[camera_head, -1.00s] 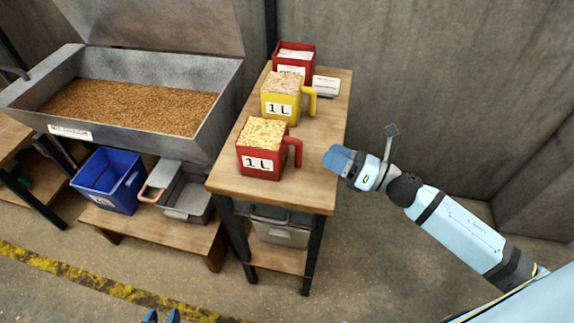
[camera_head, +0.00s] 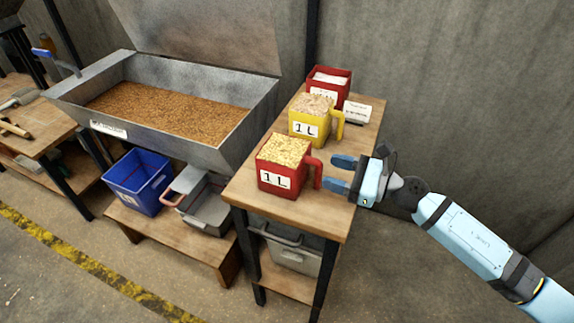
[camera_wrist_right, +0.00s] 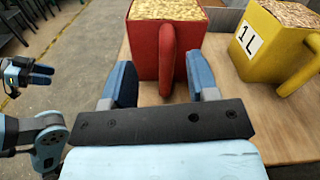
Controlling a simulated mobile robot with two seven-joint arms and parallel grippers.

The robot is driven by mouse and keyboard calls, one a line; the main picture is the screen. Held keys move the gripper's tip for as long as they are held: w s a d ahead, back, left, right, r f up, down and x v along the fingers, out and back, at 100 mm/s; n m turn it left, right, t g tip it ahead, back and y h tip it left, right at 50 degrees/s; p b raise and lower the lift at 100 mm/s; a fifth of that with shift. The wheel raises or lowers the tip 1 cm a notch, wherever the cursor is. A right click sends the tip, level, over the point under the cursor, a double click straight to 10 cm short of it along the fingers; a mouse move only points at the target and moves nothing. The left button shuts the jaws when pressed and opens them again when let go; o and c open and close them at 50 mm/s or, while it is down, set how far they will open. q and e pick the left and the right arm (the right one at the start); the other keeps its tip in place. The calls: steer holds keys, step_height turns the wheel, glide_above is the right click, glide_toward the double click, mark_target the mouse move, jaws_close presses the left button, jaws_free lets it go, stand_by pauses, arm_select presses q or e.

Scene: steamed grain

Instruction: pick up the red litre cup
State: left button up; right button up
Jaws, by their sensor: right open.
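The red litre cup (camera_head: 282,166) stands upright on the narrow wooden table, filled with pale grain and labelled "1 L". Its handle (camera_head: 318,172) points right, toward my right gripper (camera_head: 337,173). That gripper is open and empty, its blue fingers just short of the handle. In the right wrist view the handle (camera_wrist_right: 167,60) of the red cup (camera_wrist_right: 148,40) lies ahead, between the lines of the two fingers. My left gripper (camera_wrist_right: 42,75) shows only in the right wrist view, at the left edge, well away from the cup; its fingers look apart and empty.
A yellow litre cup (camera_head: 309,121) stands close behind the red one, its handle also to the right. A red box (camera_head: 328,82) and a white card (camera_head: 357,112) are farther back. A grain-filled metal trough (camera_head: 244,118) is left of the table (camera_head: 270,208).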

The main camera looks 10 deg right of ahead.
mark_target(315, 165)
steer(key=x, duration=0.3)
steer(key=p+x, duration=0.1)
steer(key=shift+w+r, duration=0.3)
steer(key=shift+w, duration=0.1)
steer(key=shift+w+a+f, duration=0.1)
steer(key=shift+w+a, duration=0.2)
steer(key=shift+a, duration=0.1)
jaws_close()
steer(key=shift+d+f, duration=0.1)
stand_by(0.6)
